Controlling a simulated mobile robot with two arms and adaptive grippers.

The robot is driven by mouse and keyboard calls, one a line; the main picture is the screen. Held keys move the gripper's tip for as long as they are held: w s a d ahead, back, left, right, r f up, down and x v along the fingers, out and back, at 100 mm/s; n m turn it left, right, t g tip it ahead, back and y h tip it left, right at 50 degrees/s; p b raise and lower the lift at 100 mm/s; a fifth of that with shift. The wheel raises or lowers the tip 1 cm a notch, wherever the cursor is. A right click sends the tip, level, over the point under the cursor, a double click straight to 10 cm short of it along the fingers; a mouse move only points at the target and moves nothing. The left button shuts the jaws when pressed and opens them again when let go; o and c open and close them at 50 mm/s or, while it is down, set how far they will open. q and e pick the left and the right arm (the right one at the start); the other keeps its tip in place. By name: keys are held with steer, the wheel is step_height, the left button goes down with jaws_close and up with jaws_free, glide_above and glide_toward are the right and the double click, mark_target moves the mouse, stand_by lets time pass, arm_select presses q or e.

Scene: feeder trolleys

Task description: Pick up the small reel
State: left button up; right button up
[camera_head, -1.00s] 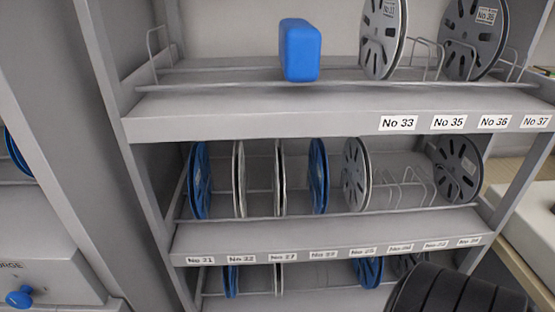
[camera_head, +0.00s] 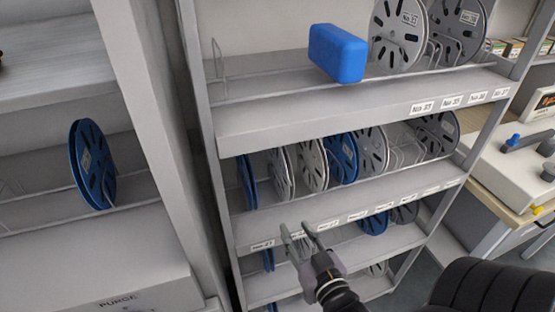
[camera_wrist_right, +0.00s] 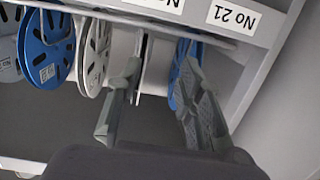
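The middle shelf of the rack holds several small reels. In the head view these include a blue reel (camera_head: 247,182) at the left end, two white reels (camera_head: 281,172) (camera_head: 312,165), another blue reel (camera_head: 342,158) and a grey reel (camera_head: 372,150). I cannot tell which one the task means. My right gripper (camera_head: 297,232) is open and empty in front of the shelf's label edge. The right wrist view is upside down. There the fingers (camera_wrist_right: 160,75) stand apart, with a white reel and the end blue reel (camera_wrist_right: 182,72) beyond them, partly hidden. My left gripper is not in view.
A blue box (camera_head: 338,54) and larger grey reels (camera_head: 400,32) stand on the top shelf. The lower shelf has more reels (camera_head: 373,223). A neighbouring rack with a blue reel (camera_head: 92,165) is at left. A bench with a white device (camera_head: 515,170) is at right.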

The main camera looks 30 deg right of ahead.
steer(key=t, duration=0.1)
glide_toward(292, 176)
steer(key=shift+h, duration=0.4)
steer(key=p+x, duration=0.1)
steer(key=x, duration=0.2)
steer(key=p+x, duration=0.2)
steer(key=x, duration=0.2)
steer(key=p+x, duration=0.1)
steer(key=x, duration=0.2)
steer(key=shift+w+a, duration=0.2)
steer(key=shift+w, duration=0.2)
steer(key=shift+f+p+x, duration=0.2)
steer(key=shift+p+x, duration=0.25)
steer(key=shift+x, duration=0.55)
steer(key=shift+f+p+x, duration=0.15)
steer(key=shift+p+x, duration=0.25)
steer(key=shift+x, duration=0.6)
steer(key=shift+f+p+x, duration=0.2)
steer(key=shift+p+x, duration=0.25)
steer(key=shift+x, duration=0.5)
steer(key=shift+s+a, duration=0.1)
steer(key=shift+a, duration=0.05)
steer(key=shift+c, duration=0.5)
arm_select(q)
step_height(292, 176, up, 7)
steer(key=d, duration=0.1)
arm_select(e)
jaws_close()
